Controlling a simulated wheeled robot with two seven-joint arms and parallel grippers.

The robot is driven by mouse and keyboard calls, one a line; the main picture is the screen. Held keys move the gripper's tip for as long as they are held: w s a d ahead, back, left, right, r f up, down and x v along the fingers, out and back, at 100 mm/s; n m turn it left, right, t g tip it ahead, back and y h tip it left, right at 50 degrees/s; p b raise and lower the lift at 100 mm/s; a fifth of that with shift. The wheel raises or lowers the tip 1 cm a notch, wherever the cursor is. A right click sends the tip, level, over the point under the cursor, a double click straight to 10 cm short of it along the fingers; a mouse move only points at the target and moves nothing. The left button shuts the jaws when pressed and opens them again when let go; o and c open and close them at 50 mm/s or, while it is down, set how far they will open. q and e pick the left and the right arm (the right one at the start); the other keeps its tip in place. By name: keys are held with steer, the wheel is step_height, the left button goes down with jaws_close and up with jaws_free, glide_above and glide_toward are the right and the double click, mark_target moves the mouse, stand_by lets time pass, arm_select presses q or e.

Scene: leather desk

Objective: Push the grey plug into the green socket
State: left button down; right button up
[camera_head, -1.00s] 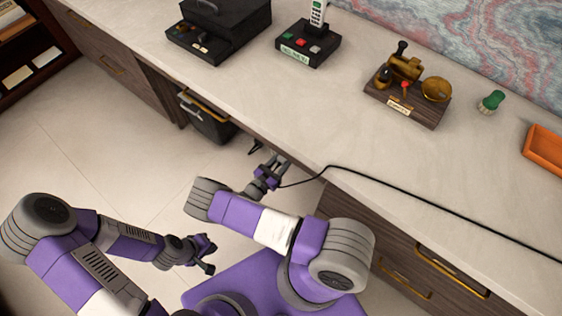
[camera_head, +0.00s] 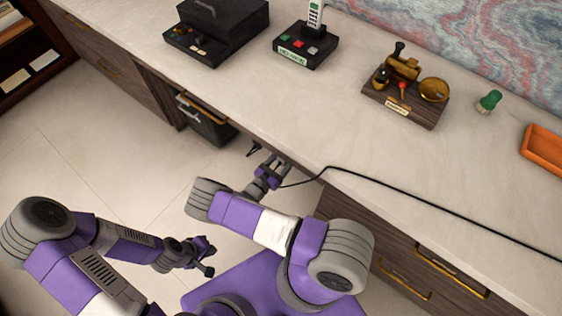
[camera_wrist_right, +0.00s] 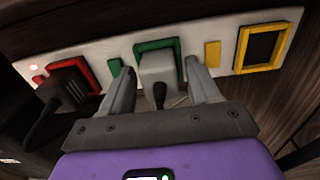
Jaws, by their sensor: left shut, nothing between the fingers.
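In the right wrist view the pale grey plug (camera_wrist_right: 158,75) sits between the fingers of my right gripper (camera_wrist_right: 161,68), which is shut on its sides. The plug's black cable end points back toward my wrist. The plug lies in front of the green-framed socket (camera_wrist_right: 177,47), overlapping its opening; how deep it sits cannot be told. In the head view my right gripper (camera_head: 272,172) is low at the desk's front edge, with the plug hidden there. My left gripper (camera_head: 208,261) is shut and empty, away over the floor.
A black plug (camera_wrist_right: 62,92) is at the red-framed socket (camera_wrist_right: 80,66), left of the green one. An empty yellow-framed socket (camera_wrist_right: 262,47) is at the right. A black cable (camera_head: 420,200) runs over the desktop (camera_head: 270,110). The desk's rear holds several devices.

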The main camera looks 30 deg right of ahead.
steer(key=shift+o, duration=0.7)
steer(key=p+v, duration=0.1)
steer(key=v, duration=0.6)
steer(key=shift+a, duration=0.3)
steer(key=shift+s, duration=0.1)
